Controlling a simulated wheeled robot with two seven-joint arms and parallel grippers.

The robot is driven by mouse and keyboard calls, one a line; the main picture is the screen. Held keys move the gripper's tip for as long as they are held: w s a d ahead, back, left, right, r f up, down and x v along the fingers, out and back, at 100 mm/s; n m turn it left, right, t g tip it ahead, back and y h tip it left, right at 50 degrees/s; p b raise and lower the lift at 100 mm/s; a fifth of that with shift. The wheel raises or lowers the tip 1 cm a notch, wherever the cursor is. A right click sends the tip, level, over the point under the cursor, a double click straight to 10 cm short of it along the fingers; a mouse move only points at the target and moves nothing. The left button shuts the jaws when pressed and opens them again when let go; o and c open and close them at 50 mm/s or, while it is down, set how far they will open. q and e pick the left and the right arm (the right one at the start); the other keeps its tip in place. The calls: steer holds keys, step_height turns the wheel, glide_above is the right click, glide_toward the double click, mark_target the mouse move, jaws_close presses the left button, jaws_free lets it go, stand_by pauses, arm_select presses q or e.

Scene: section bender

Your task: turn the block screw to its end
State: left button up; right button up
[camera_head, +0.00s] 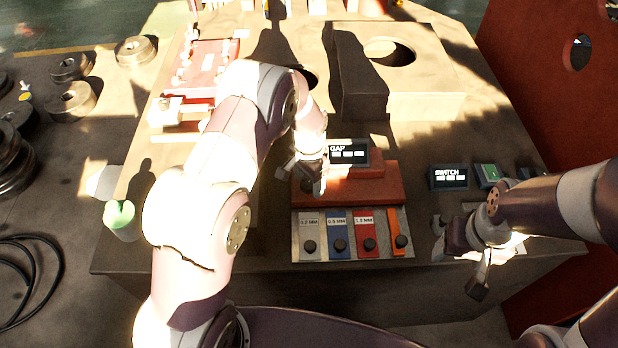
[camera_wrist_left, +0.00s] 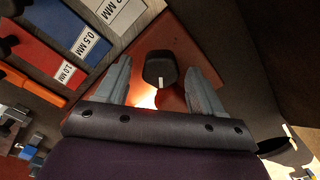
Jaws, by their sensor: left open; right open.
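A black knob with a white line on it, which I take for the block screw (camera_wrist_left: 160,68), stands on a red block (camera_wrist_left: 178,40) in the left wrist view. My left gripper (camera_wrist_left: 158,74) is open, with one finger on each side of the knob and gaps between. In the head view my left gripper (camera_head: 305,178) is over the left end of the red block (camera_head: 365,185), and it and my arm hide the knob there. My right gripper (camera_head: 460,256) is open and empty near the bench's front right edge.
A GAP display (camera_head: 348,153) stands on the red block. In front lies a plate with labelled blue (camera_head: 338,228), red and grey strips and an orange one, each with a black knob. A SWITCH display (camera_head: 449,178) and a green button (camera_head: 488,172) are at right. A green-topped cup (camera_head: 120,218) is at left.

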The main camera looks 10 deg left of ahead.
arm_select(q)
steer(key=c, duration=1.1)
steer(key=shift+o, duration=0.2)
steer(key=shift+n, duration=0.4)
steer(key=n, duration=0.2)
steer(key=shift+n+p, duration=0.3)
steer(key=shift+p, duration=0.1)
steer(key=shift+w+a+n, duration=0.1)
steer(key=shift+n, duration=2.1)
steer(key=o, duration=1.1)
steer(key=shift+c, duration=0.2)
